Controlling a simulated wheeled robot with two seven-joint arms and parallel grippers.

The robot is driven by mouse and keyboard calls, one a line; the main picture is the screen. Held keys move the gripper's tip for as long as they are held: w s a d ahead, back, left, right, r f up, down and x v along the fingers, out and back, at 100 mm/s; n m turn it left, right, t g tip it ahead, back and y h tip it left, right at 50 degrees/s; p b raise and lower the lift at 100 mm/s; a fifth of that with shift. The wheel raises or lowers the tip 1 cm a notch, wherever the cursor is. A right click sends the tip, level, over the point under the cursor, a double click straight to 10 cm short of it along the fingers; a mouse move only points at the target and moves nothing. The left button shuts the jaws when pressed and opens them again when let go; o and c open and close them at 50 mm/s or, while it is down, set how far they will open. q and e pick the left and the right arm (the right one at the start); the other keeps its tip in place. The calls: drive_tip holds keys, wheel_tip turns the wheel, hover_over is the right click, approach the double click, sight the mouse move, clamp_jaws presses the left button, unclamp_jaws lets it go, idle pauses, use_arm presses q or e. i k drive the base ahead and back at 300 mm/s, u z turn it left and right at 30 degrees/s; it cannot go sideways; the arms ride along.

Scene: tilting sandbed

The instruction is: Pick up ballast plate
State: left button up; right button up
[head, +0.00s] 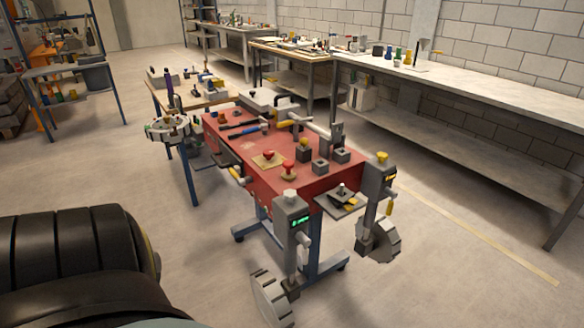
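A red-topped bench (260,185) stands in the middle of the head view, some distance off. I cannot tell for sure which thing is the ballast plate. A small grey plate with a knob (342,198) sits at the bench's near right edge. A tan flat plate (268,160) lies on the red top beside a red knob. Small dark blocks (320,167) stand near the right end. Neither of my grippers shows. A large dark rounded part, probably mine, fills the lower left corner.
Two grey upright units with toothed wheels stand at the bench's near end, the left one (291,225) with a green display. A long grey worktable (450,85) runs along the right wall. A shelf rack (75,75) stands at far left. Floor (440,285) is clear at front right.

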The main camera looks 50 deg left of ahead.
sight(349, 196)
drive_tip(key=u, duration=0.05)
drive_tip(key=i, duration=3.2)
drive_tip(key=z, duration=1.95)
